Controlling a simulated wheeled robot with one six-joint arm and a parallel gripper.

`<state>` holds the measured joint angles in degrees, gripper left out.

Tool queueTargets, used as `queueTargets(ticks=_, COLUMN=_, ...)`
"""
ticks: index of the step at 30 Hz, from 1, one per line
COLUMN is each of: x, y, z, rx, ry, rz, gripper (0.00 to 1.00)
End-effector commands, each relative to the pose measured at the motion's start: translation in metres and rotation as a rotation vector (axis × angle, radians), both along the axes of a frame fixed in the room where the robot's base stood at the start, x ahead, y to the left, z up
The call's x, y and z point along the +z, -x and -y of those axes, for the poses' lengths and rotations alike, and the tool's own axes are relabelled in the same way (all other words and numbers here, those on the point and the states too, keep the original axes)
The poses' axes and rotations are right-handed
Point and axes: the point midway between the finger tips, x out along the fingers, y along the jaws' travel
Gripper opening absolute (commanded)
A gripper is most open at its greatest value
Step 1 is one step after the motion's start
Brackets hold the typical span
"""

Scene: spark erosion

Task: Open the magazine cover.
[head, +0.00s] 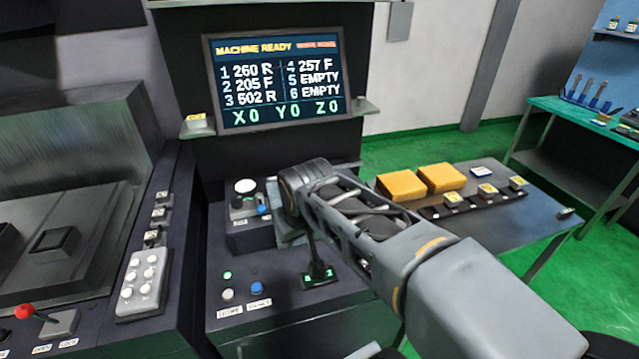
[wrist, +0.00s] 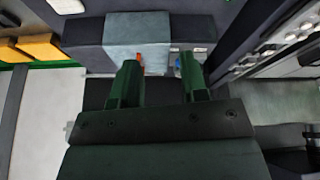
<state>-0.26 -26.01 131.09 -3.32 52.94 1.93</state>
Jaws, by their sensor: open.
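My gripper (wrist: 158,66) is open in the wrist view, its two dark green fingers spread with nothing held between them. A pale blue-grey panel (wrist: 136,32) set in a dark block lies just beyond the fingertips; it may be the magazine cover, but I cannot tell for sure. A small orange mark shows at the left fingertip and a blue spot at the right one. I cannot tell whether the fingers touch the panel. In the head view my arm hides most of the gripper and much of a pale panel (head: 289,234) behind it.
The screen (head: 278,80) reads machine ready and lists numbered slots. A control box (head: 245,212) with knobs stands left of my arm. At right, a grey table (head: 530,215) holds yellow blocks (head: 402,186) and small labelled items. A red-knobbed lever (head: 25,311) is at lower left.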

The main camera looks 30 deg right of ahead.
Motion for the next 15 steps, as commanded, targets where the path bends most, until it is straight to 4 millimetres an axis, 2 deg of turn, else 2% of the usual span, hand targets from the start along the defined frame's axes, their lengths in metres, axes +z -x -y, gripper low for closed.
queueTargets(ticks=1, x=0.005, y=-0.023, z=0.005, rx=-0.015, ry=0.015, rz=-0.007, gripper=0.40)
queueTargets(ticks=3, x=0.014, y=-0.055, z=0.014, rx=-0.043, ry=0.039, rz=-0.009, gripper=0.40)
queueTargets(ticks=9, x=0.021, y=-0.134, z=0.050, rx=-0.129, ry=0.100, rz=-0.013, gripper=0.40)
queueTargets(ticks=12, x=0.019, y=-0.163, z=0.065, rx=-0.161, ry=0.124, rz=-0.012, gripper=0.40)
queueTargets(ticks=15, x=0.016, y=-0.183, z=0.074, rx=-0.181, ry=0.139, rz=-0.012, gripper=0.40)
